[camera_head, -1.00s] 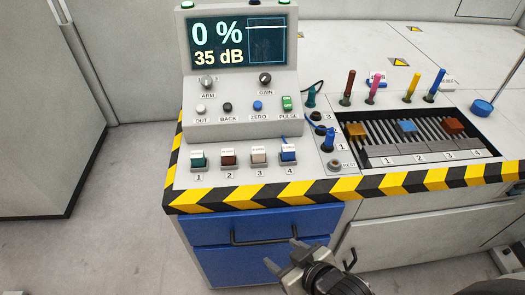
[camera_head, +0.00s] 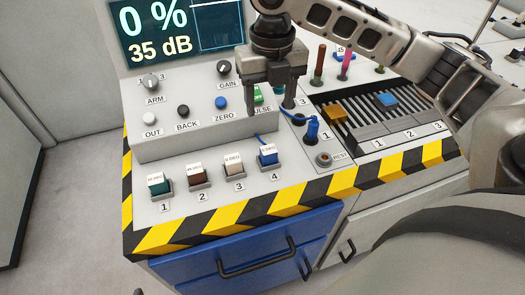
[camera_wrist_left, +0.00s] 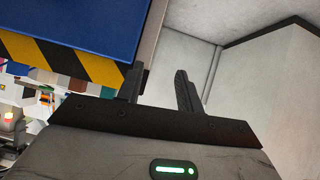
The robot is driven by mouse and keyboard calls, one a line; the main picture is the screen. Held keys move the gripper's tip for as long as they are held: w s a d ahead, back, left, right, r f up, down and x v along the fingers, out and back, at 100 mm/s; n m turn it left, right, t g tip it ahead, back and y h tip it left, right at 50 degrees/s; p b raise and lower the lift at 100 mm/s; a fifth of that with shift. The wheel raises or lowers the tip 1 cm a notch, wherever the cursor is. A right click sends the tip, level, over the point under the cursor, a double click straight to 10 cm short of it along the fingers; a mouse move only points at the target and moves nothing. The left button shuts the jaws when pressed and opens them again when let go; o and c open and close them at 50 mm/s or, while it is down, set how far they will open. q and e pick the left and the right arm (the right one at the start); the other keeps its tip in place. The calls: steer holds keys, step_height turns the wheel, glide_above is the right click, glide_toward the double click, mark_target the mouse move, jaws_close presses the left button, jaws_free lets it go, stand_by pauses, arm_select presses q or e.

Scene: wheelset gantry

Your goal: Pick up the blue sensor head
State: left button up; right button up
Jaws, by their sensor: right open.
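The blue sensor head (camera_head: 268,154), a small block with a white label on top, sits upright in holder 4 at the right end of the front row on the console. A thin blue cable seems to run from behind it towards a blue plug (camera_head: 312,130). My right gripper (camera_head: 271,109) is open and points down above and behind the blue head, over the PULSE switch area. Its fingers are apart from the head and empty. My left gripper (camera_wrist_left: 161,80) shows in the left wrist view, open and empty, beside the blue drawer front.
Green (camera_head: 160,184), brown (camera_head: 196,174) and white (camera_head: 233,164) heads stand in holders 1 to 3. The raised control panel (camera_head: 190,130) rises behind them. A rack with coloured blocks lies to the right. A striped edge (camera_head: 210,240) borders the console's front.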

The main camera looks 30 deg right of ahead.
steer(key=b, duration=0.1)
glide_above(269, 149)
steer(key=f, duration=0.9)
steer(key=shift+s, duration=0.35)
steer(key=shift+w+f, duration=0.15)
steer(key=shift+f, duration=1.5)
steer(key=shift+w+f, duration=0.15)
steer(key=shift+f, duration=1.45)
steer(key=c, duration=1.1)
